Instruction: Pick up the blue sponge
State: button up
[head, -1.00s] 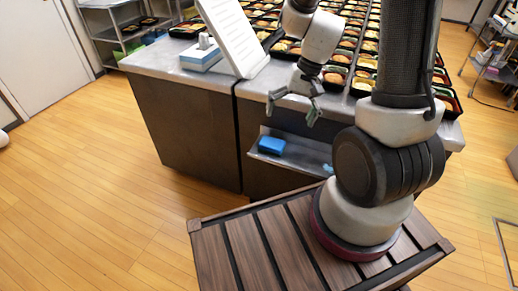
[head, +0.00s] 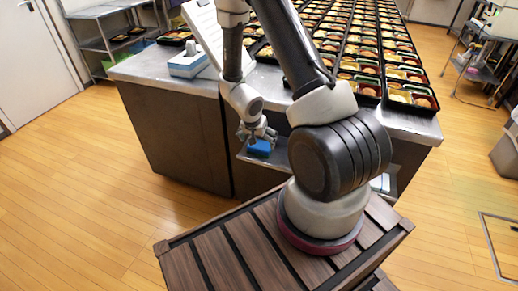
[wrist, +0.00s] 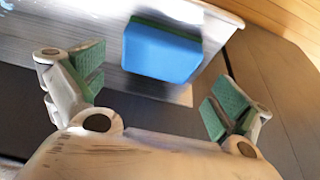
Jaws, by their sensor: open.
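The blue sponge (head: 259,148) lies on a metal shelf (head: 246,161) set into the side of the counter. In the wrist view the sponge (wrist: 162,52) is a blue block with a dark green layer along its far edge. My gripper (wrist: 160,95) is open and empty, its two green-padded fingers spread to either side. The sponge shows beyond the fingertips, roughly between them. In the head view my gripper (head: 257,134) is just above the sponge and partly covers it. I cannot tell whether they touch.
The counter (head: 150,75) stands above the shelf, with many bento trays (head: 350,55) on top. A white and blue box (head: 187,63) and a tilted white panel (head: 203,30) stand at its left end. Wooden floor is open at the left.

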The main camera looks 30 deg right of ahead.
aim_at(260, 144)
jog(key=x, duration=0.4)
jog(key=shift+s+f, duration=0.15)
jog(key=shift+f, duration=0.3)
jog(key=shift+c, duration=0.4)
jog(key=c, duration=0.7)
jog(key=shift+r, duration=0.1)
notch_tip(260, 144, up, 18)
